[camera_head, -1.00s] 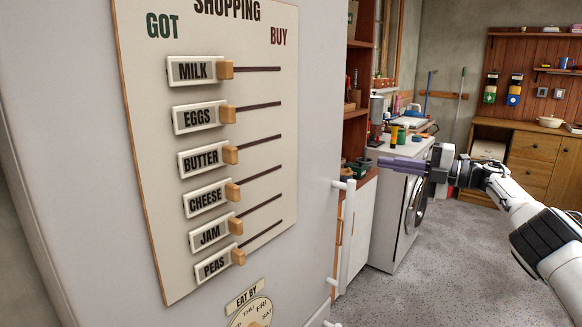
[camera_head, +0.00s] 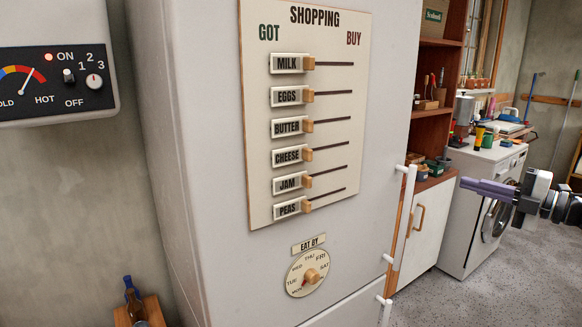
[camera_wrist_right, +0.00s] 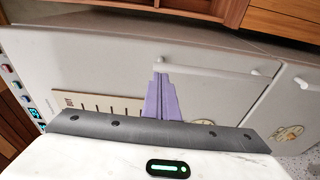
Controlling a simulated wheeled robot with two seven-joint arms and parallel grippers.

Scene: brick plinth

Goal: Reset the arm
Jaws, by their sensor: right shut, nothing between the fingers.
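My right gripper (camera_head: 484,188) is at the right of the head view, with its purple fingers pointing left, shut and empty. The fingers also show in the right wrist view (camera_wrist_right: 161,98), pressed together and facing the fridge. The gripper is in the air, apart from the shopping board (camera_head: 262,210) on the fridge (camera_head: 200,150). All the wooden sliders on the board, such as the milk slider (camera_head: 308,63), sit at the left ends of their slots, beside their labels. My left gripper is not in view.
The fridge's white handle (camera_head: 404,215) juts out at its right edge. An "eat by" dial (camera_head: 308,272) is below the board. A heater panel (camera_head: 60,85) hangs at the left. A washing machine (camera_head: 462,220) stands at the right. Bare floor (camera_head: 480,290) lies in front of it.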

